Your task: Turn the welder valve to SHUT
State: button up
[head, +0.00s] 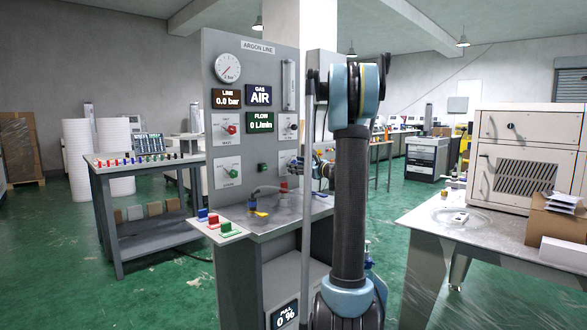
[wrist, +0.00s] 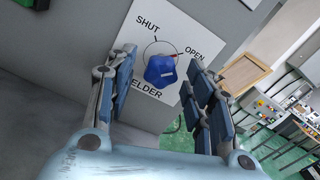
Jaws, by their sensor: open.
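The welder valve is a blue lobed knob (wrist: 160,70) on a white plate (wrist: 133,42) marked SHUT, OPEN and WELDER. A red mark shows at the knob's upper right, toward OPEN. In the wrist view my gripper (wrist: 157,76) is open, with one finger on each side of the knob. I cannot tell whether the fingers touch it. In the head view my gripper (head: 322,170) is at the right part of the grey ARGON LINE panel (head: 257,60), partly hidden by my arm. The welder knob cannot be made out there.
The panel has a red knob (head: 232,129), a green knob (head: 233,172) and displays reading 0.0 bar, AIR and 0 l/min. A grey bench top (head: 280,219) juts out below. A table with a beige machine (head: 525,150) stands right.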

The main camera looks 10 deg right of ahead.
jog(key=shift+x, duration=1.3)
jog(key=c, duration=1.1)
